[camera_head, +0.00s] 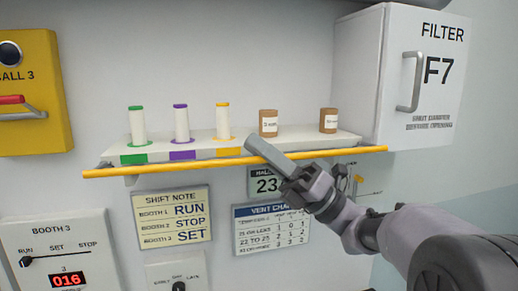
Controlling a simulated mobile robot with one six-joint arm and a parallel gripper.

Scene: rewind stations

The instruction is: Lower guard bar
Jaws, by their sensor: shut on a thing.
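The yellow guard bar (190,164) runs along the front of a white shelf (350,140), just below its front edge. My gripper (262,150) reaches in from the lower right and lies across the bar near its middle. Its fingers look shut on the bar, and they hide the short stretch of bar between them. The fingertips are close to the shelf's front edge.
Green (137,125), purple (182,124) and yellow (223,121) capped spools and two brown containers (268,123) stand on the shelf. A white filter cabinet (395,75) adjoins the shelf's right end. Signs and a Booth 3 panel (60,250) are below.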

